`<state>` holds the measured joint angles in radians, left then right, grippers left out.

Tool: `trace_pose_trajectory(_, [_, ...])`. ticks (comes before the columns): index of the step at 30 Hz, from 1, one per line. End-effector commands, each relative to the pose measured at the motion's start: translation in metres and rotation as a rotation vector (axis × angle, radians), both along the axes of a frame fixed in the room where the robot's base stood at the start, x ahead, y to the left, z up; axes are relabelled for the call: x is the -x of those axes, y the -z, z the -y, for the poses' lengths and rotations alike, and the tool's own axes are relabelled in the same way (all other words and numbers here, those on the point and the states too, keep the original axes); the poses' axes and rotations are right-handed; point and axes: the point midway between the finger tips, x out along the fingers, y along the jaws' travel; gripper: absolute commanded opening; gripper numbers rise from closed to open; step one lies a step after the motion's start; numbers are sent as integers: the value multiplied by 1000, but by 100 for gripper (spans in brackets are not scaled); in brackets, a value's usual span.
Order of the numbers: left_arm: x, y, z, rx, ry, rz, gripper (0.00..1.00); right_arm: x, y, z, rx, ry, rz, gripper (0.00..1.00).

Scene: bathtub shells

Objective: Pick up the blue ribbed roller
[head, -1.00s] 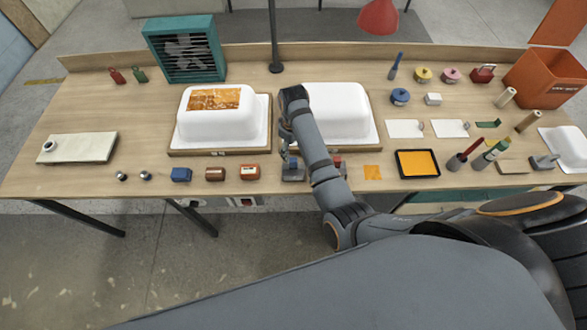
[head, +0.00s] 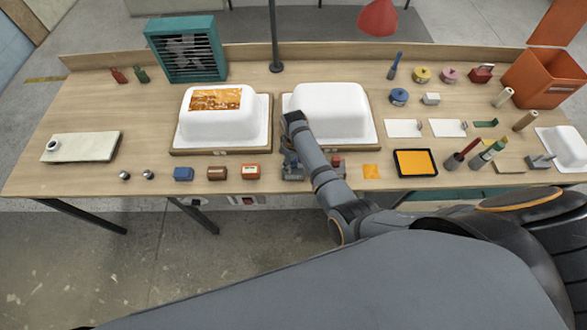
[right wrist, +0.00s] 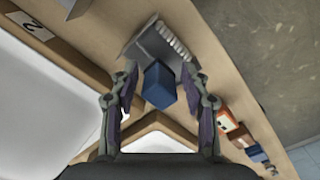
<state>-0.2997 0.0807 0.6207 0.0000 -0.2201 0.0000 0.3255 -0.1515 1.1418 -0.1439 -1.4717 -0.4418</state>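In the right wrist view, a blue block-like part (right wrist: 158,86) lies between my right fingers, against a grey metal piece (right wrist: 146,44) with a pale ribbed strip (right wrist: 174,40). I take this for the ribbed roller, but cannot tell its full shape. My right gripper (right wrist: 160,72) is open, with one finger on each side of the blue part and visible gaps. In the head view, my right gripper (head: 289,158) is at the table's front, before the right white tub shell, and its arm hides much of this spot. My left gripper is not in view.
White tub shells (head: 333,106) and (head: 215,120) stand on boards just behind. Small blocks, blue (head: 183,174), brown (head: 217,174) and red (head: 250,172), lie left along the front edge. An orange-filled tray (head: 416,163) is to the right. The table's left part has free room.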

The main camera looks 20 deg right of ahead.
Motion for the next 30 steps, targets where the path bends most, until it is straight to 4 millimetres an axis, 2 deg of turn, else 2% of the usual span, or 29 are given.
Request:
trace_pose_trajectory(1, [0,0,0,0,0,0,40,0,0,0,0,0,0,35])
trace_pose_trajectory(9, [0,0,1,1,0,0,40,0,0,0,0,0,0,0])
trace_pose_trajectory(24, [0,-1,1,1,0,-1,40,0,-1,0,0,0,1,0])
trace_pose_trajectory(30, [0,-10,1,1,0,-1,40,-1,-11,0,0,0,1,0])
